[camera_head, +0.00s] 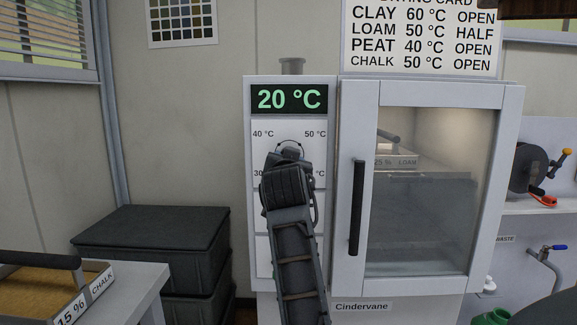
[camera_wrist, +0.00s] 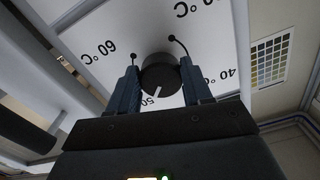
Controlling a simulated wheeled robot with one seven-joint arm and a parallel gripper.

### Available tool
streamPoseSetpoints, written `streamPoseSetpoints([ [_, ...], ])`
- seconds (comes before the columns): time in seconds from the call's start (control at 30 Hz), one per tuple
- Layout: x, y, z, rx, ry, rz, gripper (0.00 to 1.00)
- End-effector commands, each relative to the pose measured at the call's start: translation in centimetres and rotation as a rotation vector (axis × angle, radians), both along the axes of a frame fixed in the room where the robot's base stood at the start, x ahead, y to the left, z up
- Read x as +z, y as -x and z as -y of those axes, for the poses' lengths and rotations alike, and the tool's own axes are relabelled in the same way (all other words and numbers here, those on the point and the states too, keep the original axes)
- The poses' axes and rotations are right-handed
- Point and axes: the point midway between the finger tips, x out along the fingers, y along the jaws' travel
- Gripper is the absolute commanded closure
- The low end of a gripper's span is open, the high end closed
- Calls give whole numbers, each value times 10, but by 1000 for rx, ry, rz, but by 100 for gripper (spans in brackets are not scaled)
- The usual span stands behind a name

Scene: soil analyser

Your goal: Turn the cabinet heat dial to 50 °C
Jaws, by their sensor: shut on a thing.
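The heat dial (camera_wrist: 160,74) is a dark round knob on the cabinet's white panel. My gripper (camera_wrist: 160,80) is shut on it, with one finger on each side in the wrist view. A white line on the knob points down in that view, toward a partly hidden 50 mark (camera_wrist: 150,99). In the head view my gripper (camera_head: 289,152) covers most of the dial. The green display (camera_head: 289,99) above reads 20 °C. The 40 °C mark (camera_head: 263,134) and 50 °C mark (camera_head: 315,134) show on the panel; the lower right label is partly hidden.
The cabinet's glass door (camera_head: 425,190) is closed, with its dark vertical handle (camera_head: 357,208) just right of the panel. A tray labelled LOAM (camera_head: 403,161) is inside. A CHALK tray (camera_head: 85,293) is at lower left, near stacked dark boxes (camera_head: 155,245). A card (camera_head: 420,35) lists temperatures above.

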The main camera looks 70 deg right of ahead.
Motion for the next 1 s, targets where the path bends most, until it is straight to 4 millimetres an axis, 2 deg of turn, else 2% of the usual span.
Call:
streamPoseSetpoints([
  [0.4,-3,0,0,-1,-8,3,81],
  [0.43,-3,0,0,-1,-8,3,50],
  [0.6,-2,0,0,-1,-6,4,34],
  [0.7,-1,0,0,0,-5,4,25],
  [1.0,-1,1,-4,1,-4,5,25],
])
